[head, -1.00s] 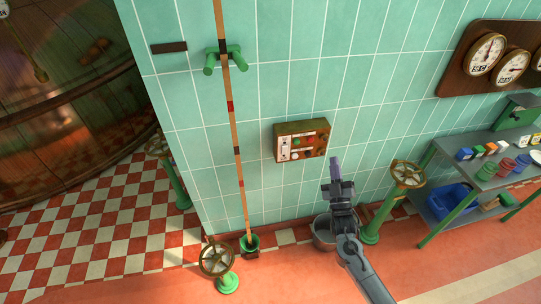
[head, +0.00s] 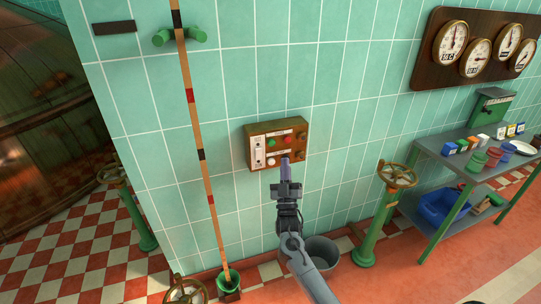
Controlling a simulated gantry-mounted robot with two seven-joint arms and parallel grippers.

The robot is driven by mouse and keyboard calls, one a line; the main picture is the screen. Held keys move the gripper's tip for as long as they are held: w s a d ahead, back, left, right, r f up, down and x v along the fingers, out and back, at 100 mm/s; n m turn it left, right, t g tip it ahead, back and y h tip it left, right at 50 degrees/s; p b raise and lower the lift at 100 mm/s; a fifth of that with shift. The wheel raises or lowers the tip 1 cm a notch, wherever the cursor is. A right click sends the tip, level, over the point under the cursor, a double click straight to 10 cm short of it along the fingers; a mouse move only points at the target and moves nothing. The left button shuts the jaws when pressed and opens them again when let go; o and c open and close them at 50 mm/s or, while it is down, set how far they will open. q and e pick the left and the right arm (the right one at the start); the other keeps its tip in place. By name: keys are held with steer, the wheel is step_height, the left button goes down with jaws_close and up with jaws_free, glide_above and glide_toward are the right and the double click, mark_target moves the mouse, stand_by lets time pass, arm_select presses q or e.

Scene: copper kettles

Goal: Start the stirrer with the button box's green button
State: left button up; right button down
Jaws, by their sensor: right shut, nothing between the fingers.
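The button box (head: 277,144) is a brown, wall-mounted box on the green tiles, with a worn face. Its green button (head: 271,143) sits in the upper left part of the face, beside a red one. A white switch plate is at the left side and a pale button (head: 271,161) lower down. My right gripper (head: 285,165) is shut and empty, its purple-grey fingers pointing up in front of the box's lower edge, below and right of the green button. Whether the fingertips touch the box cannot be told. My left gripper is not in view.
A striped pole (head: 196,137) stands on the wall to the left, its foot in a green holder. A valve handwheel on a green post (head: 376,228) and a grey bucket (head: 321,252) stand right of my arm. A shelf table (head: 452,165) is further right, below wall gauges.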

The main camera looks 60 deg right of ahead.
mark_target(272, 143)
steer(key=shift+w+f+h, duration=0.1)
steer(key=shift+w+h, duration=0.05)
steer(key=shift+h, duration=0.15)
steer(key=shift+w+d+b, duration=0.1)
steer(key=shift+b, duration=0.2)
steer(key=w+d+b, duration=0.1)
steer(key=w+b, duration=0.1)
steer(key=w+d+b, duration=0.4)
steer(key=w, duration=0.1)
steer(key=shift+b, duration=0.4)
stand_by(1.0)
